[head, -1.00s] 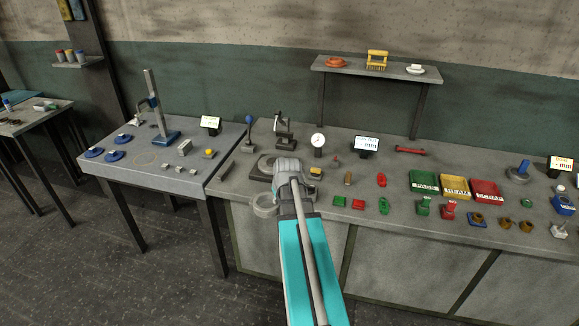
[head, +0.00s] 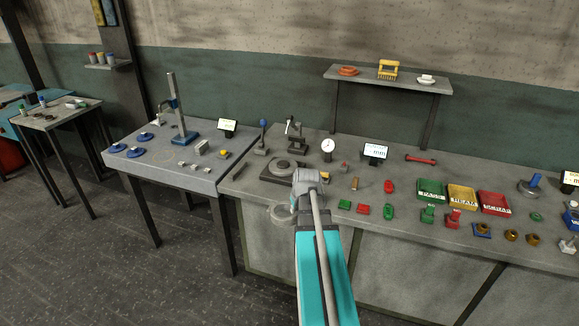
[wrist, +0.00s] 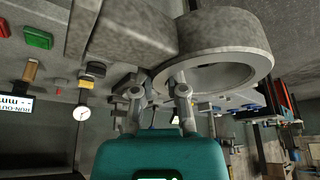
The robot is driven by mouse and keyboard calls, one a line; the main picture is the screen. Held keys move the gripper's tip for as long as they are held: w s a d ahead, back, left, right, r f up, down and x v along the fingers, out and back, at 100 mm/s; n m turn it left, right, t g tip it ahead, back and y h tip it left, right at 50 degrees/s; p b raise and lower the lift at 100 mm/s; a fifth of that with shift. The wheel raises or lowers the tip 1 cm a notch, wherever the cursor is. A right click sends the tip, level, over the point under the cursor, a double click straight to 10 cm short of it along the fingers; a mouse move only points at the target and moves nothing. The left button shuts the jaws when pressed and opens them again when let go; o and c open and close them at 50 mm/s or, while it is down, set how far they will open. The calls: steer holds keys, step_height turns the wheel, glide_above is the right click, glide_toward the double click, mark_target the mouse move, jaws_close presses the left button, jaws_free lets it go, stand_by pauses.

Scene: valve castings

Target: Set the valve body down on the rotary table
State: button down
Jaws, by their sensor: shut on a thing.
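The valve body (wrist: 225,45) is a grey casting with a wide round flange and a blocky arm; it fills the top of the wrist view. My gripper (wrist: 158,92) is shut on it, with both fingers at the flange's lower rim. In the head view the flange (head: 279,217) shows left of my arm, at the bench's front edge. The rotary table (head: 283,165), a round grey disc on a dark square base, is behind and slightly left of my wrist. Its disc looks empty. My wrist hides the gripper's fingers in the head view. I cannot make out the rotary table in the wrist view.
A dial gauge (head: 327,147) and a run-out display (head: 375,151) stand behind and right of the rotary table. A stand (head: 294,134) is close behind it. Small red and green parts (head: 362,209) lie to the right. A side table (head: 165,163) is left.

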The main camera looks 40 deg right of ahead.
steer(key=shift+s+d, duration=0.1)
steer(key=shift+d, duration=0.15)
steer(key=shift+s+d, duration=0.2)
